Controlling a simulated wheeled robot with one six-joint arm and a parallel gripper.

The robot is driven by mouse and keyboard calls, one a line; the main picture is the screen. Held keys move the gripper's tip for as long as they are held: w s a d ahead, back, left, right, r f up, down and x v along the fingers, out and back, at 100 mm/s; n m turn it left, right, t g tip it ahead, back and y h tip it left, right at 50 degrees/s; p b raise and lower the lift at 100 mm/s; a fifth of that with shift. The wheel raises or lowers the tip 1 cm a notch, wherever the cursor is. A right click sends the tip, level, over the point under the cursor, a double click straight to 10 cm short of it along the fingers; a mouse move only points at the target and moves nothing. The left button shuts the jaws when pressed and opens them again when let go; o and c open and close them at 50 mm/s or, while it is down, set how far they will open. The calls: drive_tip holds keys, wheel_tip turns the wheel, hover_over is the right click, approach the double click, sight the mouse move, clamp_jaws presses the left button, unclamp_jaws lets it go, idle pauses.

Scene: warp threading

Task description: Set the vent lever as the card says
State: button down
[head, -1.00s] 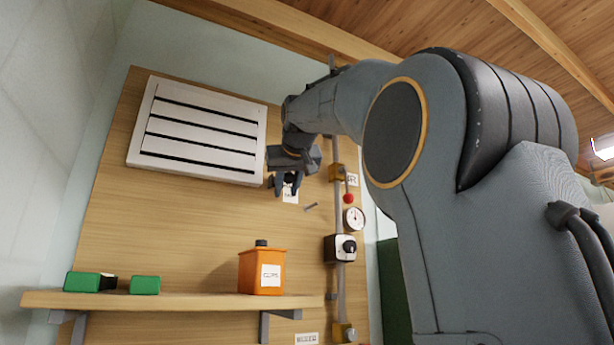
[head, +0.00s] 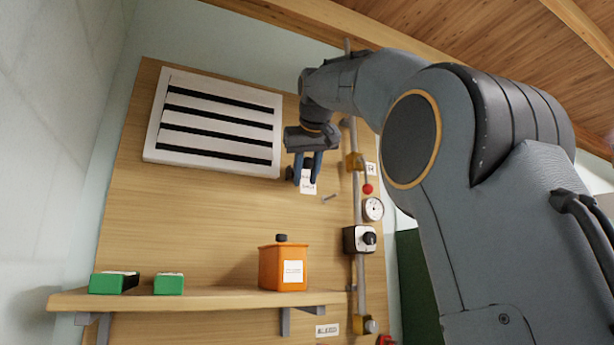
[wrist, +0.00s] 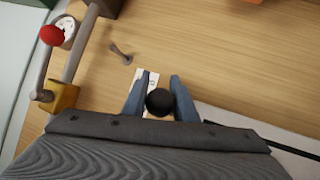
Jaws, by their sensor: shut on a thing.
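The white vent (head: 150,146) is on the wooden board at upper left, with wide dark gaps between its slats. My gripper (head: 308,180) is beside the vent's lower right corner, fingers pointing down. It is shut on the vent lever's round black knob (wrist: 160,102), which sits between the two blue fingers in the wrist view. The lever's shaft is mostly hidden. A white card (head: 308,187) is on the board just behind the fingers; its writing is too small to read. It shows partly in the wrist view (wrist: 152,77).
A pipe with a red-knobbed lever (head: 367,188), a gauge (head: 373,209) and a black dial (head: 368,238) runs down the right. A small grey peg (head: 329,197) is near the card. Below, a shelf (head: 230,299) holds an orange container (head: 283,265) and two green boxes.

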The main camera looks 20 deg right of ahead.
sight(308, 158)
drive_tip(key=c, duration=1.4)
unclamp_jaws()
drive_tip(key=shift+c, duration=0.2)
drive_tip(key=b+v, duration=0.1)
drive_tip(key=v, duration=0.7)
drive_tip(key=shift+b, duration=0.35)
